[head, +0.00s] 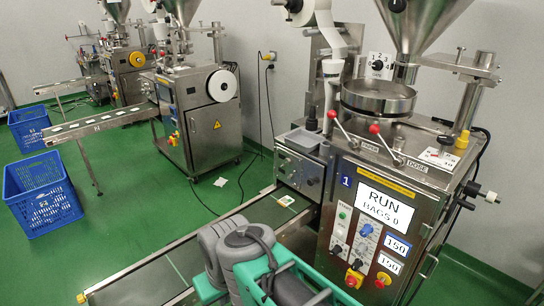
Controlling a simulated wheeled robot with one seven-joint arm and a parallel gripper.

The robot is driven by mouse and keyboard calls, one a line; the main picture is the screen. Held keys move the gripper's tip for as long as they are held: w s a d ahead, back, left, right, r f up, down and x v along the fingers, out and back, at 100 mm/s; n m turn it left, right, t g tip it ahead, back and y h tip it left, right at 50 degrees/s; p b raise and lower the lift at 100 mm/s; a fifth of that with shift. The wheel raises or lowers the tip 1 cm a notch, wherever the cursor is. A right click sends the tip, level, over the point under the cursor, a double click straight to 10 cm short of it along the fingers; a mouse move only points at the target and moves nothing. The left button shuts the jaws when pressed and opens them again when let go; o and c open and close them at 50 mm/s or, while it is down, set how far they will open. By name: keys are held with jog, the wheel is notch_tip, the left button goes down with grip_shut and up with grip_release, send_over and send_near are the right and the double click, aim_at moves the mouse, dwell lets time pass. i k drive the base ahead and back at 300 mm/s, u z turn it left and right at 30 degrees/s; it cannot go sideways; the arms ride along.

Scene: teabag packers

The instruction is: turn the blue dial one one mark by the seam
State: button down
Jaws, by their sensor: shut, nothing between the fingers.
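The blue dial (366,231) is a small round knob on the front panel of the nearest packing machine (330,262), which carries a blue tag "1". It sits below the white display (386,208) reading "RUN BAGS 0". A printed scale surrounds it, but its marks and pointer are too small to read. Two white plates reading 150 (397,246) and 150 (389,264) are to its right. I cannot read a seam label by the dial. My grey and teal arm parts show at the bottom centre, left of the panel; my gripper's fingers are not in view.
Below the dial are a black knob, a yellow-and-red stop button (354,276) and a red knob on yellow (383,280). Red-balled levers (374,129) stick out above. A conveyor (150,273) runs lower left. Blue crates (41,192) stand on open green floor.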

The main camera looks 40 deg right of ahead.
aim_at(368, 229)
jog(key=z, duration=1.95)
